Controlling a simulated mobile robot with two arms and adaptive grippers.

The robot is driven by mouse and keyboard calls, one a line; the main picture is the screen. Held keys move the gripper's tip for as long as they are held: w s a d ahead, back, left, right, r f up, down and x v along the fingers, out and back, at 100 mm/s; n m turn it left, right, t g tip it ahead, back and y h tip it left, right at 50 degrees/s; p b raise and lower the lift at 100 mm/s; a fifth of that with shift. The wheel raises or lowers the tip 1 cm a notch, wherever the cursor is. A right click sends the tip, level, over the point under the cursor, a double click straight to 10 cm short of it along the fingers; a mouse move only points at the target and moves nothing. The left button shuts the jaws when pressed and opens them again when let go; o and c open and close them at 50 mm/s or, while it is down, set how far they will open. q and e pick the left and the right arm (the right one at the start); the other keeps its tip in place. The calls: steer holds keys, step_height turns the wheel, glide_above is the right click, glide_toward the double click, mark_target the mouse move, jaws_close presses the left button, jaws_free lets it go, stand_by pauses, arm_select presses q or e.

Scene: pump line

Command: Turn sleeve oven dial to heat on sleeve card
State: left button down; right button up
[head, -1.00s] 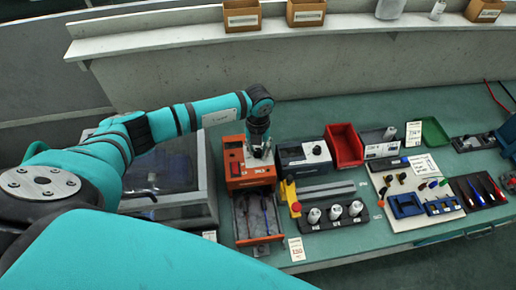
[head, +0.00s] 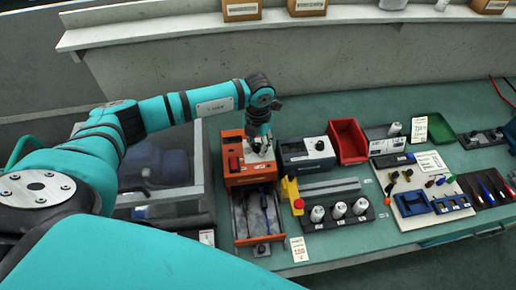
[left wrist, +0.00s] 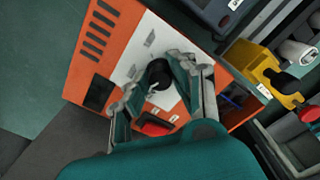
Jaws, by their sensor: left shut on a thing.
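The sleeve oven (head: 235,164) is an orange box with a white top panel on the left part of the bench. Its black round dial (left wrist: 158,72) shows in the left wrist view on the white panel, between my fingers. My left gripper (head: 260,148) reaches down onto the oven's top and is shut on the dial; in the left wrist view the fingertips (left wrist: 157,80) flank it. The gripper hides the dial in the head view. A white card (head: 299,249) stands before the oven; its print is too small to read surely. My right gripper is not in view.
A red switch (left wrist: 155,129) sits near the dial. An open drawer-like tray (head: 257,218) lies before the oven. A dark box with a knob (head: 306,155) stands to the right, with a yellow stand (head: 291,193) before it. A clear-lidded case (head: 165,165) stands left.

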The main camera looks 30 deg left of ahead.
arm_select(q)
steer(key=m+b, duration=0.4)
steer(key=shift+w+f, duration=0.1)
steer(key=shift+f, duration=0.05)
steer(key=shift+r+m+b, duration=0.2)
steer(key=shift+m+b, duration=1.2)
steer(key=shift+m, duration=0.1)
steer(key=c, duration=1.2)
jaws_free()
steer(key=shift+o, duration=0.5)
steer(key=shift+r, duration=0.1)
